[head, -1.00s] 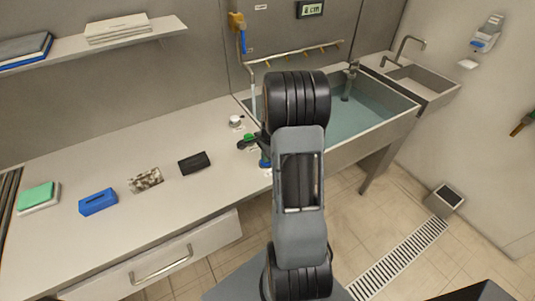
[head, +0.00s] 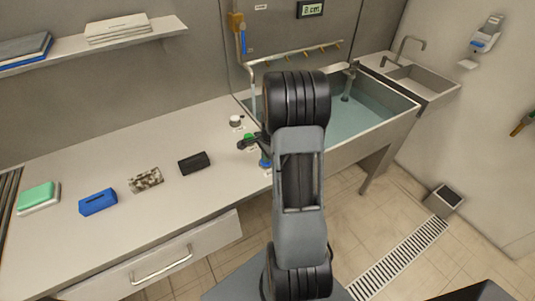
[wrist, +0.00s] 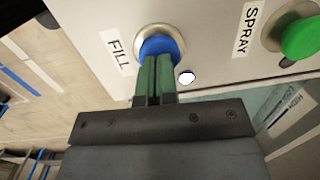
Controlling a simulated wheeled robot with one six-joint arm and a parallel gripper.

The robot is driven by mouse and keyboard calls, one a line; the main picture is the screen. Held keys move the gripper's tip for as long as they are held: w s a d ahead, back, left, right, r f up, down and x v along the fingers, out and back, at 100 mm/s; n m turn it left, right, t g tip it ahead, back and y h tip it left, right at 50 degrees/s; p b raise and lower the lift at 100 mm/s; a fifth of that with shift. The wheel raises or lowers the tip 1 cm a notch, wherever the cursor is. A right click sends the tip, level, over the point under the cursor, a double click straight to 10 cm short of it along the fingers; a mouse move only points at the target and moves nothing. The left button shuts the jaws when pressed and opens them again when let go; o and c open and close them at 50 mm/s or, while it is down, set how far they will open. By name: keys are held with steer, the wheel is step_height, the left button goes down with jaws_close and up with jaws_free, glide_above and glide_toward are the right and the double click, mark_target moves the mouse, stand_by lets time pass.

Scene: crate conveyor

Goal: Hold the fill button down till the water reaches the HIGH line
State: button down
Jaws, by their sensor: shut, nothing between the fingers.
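The blue fill button (wrist: 158,46) sits in a round metal collar beside a FILL label (wrist: 115,50) in the wrist view. My gripper (wrist: 153,68) is shut and empty, its green-looking fingertips over the lower edge of the button. They appear to touch it; how far it is pressed I cannot tell. In the head view, blue shows at the counter edge (head: 265,162), and my arm hides most of the gripper. The sink (head: 402,122) holds blue-green water (head: 370,112). Level lettering (wrist: 292,105) shows at right in the wrist view, too small to read surely.
A green button (wrist: 302,38) with a SPRAY label (wrist: 246,28) is right of the fill button. A white knob (head: 236,121) stands on the counter. A blue box (head: 98,202) and a dark block (head: 194,163) lie left. A wall display (head: 311,8) hangs above the sink.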

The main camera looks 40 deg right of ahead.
steer(key=shift+s+a+f, duration=0.15)
steer(key=shift+s+f, duration=0.1)
steer(key=shift+f, duration=0.3)
step_height(320, 180, up, 15)
steer(key=d+p, duration=0.1)
steer(key=p, duration=0.1)
steer(key=shift+s+d, duration=0.15)
steer(key=shift+d, duration=0.15)
